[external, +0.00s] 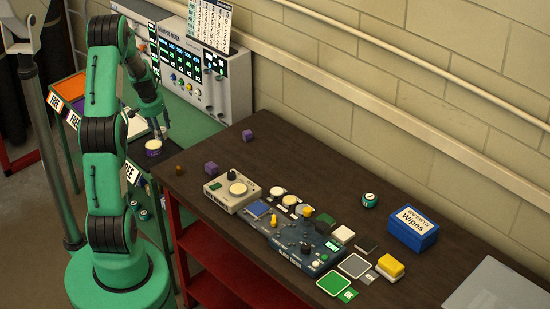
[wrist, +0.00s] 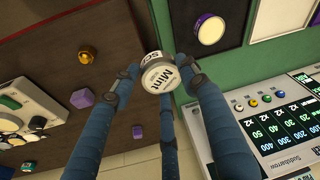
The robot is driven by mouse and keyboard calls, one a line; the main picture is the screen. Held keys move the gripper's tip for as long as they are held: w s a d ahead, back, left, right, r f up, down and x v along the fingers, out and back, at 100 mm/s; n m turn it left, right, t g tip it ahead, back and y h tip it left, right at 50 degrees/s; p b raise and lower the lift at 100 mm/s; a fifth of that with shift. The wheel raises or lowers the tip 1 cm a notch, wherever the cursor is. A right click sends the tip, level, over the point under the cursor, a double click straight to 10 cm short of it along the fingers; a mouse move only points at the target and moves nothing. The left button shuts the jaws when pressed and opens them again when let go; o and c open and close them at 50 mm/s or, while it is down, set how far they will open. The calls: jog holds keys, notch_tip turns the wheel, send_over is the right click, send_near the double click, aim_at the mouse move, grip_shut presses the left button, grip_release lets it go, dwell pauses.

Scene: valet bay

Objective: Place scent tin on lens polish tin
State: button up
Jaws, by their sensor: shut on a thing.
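In the external view this purple tin (external: 153,147) shows just below my gripper (external: 160,132). The held tin is hard to make out there.
A control console (external: 205,70) stands behind. A boxed device (external: 232,194) and blue wipes box (external: 412,234) are further right.

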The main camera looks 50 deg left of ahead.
jog(key=s+a+n, duration=0.1)
jog(key=s+a, duration=0.4)
jog(key=s, duration=0.1)
notch_tip(320, 180, down, 10)
jog(key=shift+w+d, duration=0.15)
jog(key=shift+w, duration=0.2)
jog(key=shift+f, duration=0.1)
jog(key=p, duration=0.1)
send_over(154, 144)
jog(key=shift+s+d+f, duration=0.35)
jog(key=shift+s+f, duration=0.1)
jog(key=shift+f, duration=0.3)
jog(key=shift+f, duration=1.75)
